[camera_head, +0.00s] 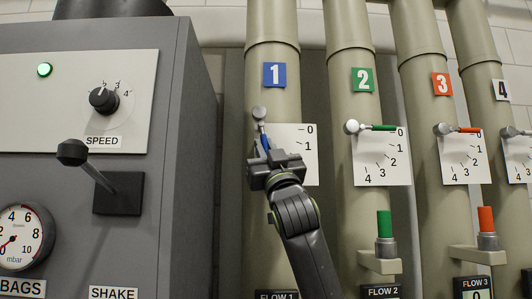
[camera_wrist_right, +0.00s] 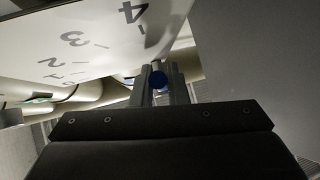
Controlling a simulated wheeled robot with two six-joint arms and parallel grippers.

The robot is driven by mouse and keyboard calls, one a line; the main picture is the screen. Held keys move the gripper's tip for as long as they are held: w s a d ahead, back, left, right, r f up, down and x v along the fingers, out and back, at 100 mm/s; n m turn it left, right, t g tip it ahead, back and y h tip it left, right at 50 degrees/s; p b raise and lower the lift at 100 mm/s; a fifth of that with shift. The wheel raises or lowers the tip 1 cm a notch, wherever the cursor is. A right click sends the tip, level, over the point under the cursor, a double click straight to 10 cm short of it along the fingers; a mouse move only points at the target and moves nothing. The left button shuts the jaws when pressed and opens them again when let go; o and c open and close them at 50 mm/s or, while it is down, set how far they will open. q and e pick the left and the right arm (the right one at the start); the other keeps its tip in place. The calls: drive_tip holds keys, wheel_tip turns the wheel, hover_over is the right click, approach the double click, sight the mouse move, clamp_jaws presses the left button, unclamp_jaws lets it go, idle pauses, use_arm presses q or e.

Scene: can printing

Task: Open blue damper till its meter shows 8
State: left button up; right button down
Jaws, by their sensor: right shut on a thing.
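The blue damper handle (camera_head: 265,142) is on the pipe marked with a blue 1 (camera_head: 274,75). It hangs from a round metal pivot (camera_head: 259,113) and points down, slightly right. My right gripper (camera_head: 270,160) is shut on its lower part. In the right wrist view the blue handle end (camera_wrist_right: 158,81) sits between the fingers (camera_wrist_right: 160,88). The damper's white scale plate (camera_head: 310,165) is partly covered by my gripper; 0 and 1 show. The FLOW 1 label (camera_head: 277,295) is at the bottom edge; its meter reading is not visible. My left gripper is not in view.
The green damper handle (camera_head: 384,127) and the red one (camera_head: 469,130) both point right at 0. Green (camera_head: 384,223) and red (camera_head: 486,219) upright pieces stand on brackets below. A grey machine with a black lever (camera_head: 92,178) fills the left.

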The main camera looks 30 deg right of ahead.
drive_tip(key=c, duration=1.4)
unclamp_jaws()
drive_tip(key=shift+c, duration=0.2)
drive_tip(key=shift+s+f+b, duration=0.25)
drive_tip(key=shift+f+b, duration=0.15)
drive_tip(key=shift+f, duration=0.1)
drive_tip(key=b+v, duration=0.9)
drive_tip(key=v, duration=0.7)
drive_tip(key=shift+s, duration=0.25)
